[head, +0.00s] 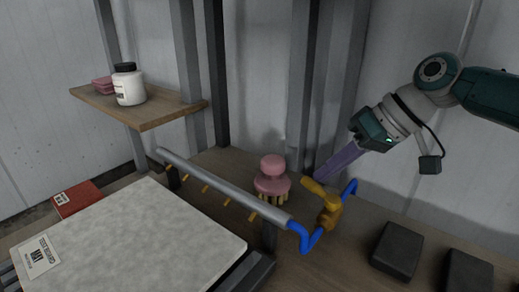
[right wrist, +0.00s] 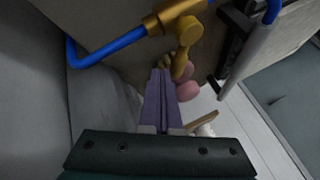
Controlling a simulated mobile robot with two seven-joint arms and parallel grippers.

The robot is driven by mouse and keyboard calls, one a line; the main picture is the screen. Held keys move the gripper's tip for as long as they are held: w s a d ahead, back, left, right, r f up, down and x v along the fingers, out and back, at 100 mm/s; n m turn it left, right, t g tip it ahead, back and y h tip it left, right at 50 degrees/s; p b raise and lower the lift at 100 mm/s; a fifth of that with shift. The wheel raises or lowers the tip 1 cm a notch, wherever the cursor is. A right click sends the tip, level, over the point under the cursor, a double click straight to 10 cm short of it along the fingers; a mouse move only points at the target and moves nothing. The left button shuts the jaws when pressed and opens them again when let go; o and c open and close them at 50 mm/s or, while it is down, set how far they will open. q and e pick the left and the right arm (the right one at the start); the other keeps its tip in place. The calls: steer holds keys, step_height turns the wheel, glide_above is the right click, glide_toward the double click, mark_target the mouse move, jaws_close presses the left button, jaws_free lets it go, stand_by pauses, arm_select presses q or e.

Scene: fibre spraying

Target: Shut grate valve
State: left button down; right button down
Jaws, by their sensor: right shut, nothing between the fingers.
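The valve (head: 328,213) is a yellow-brass body with a lever handle, set in a blue pipe (head: 308,242) beside the grey spray bar. Its handle (head: 318,191) points up and to the left in the head view. In the right wrist view the valve (right wrist: 178,12) is at the top, with its handle (right wrist: 182,52) reaching down. My right gripper (head: 322,174) has purple fingers, shut and empty, with the tips close by the handle. In the right wrist view the gripper (right wrist: 160,74) is just left of the handle's end; I cannot tell whether they touch. My left gripper is out of view.
A pink brush (head: 272,180) stands behind the bar. A wooden shelf (head: 150,112) holds a white jar (head: 128,88). Dark blocks (head: 397,250) lie at the right front. Grey posts stand behind.

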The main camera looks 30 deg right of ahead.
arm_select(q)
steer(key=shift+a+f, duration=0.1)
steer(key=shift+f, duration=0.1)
arm_select(e)
steer(key=shift+w+a+n, duration=0.2)
steer(key=shift+a+n, duration=0.05)
steer(key=shift+n, duration=0.25)
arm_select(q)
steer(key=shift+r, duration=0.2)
arm_select(e)
steer(key=shift+s+r, duration=0.1)
arm_select(q)
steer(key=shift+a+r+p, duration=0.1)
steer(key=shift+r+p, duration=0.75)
steer(key=shift+p, duration=0.15)
arm_select(e)
steer(key=shift+s+a+r, duration=0.1)
steer(key=shift+s, duration=0.45)
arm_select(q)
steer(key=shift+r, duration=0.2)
arm_select(e)
steer(key=shift+s, duration=0.2)
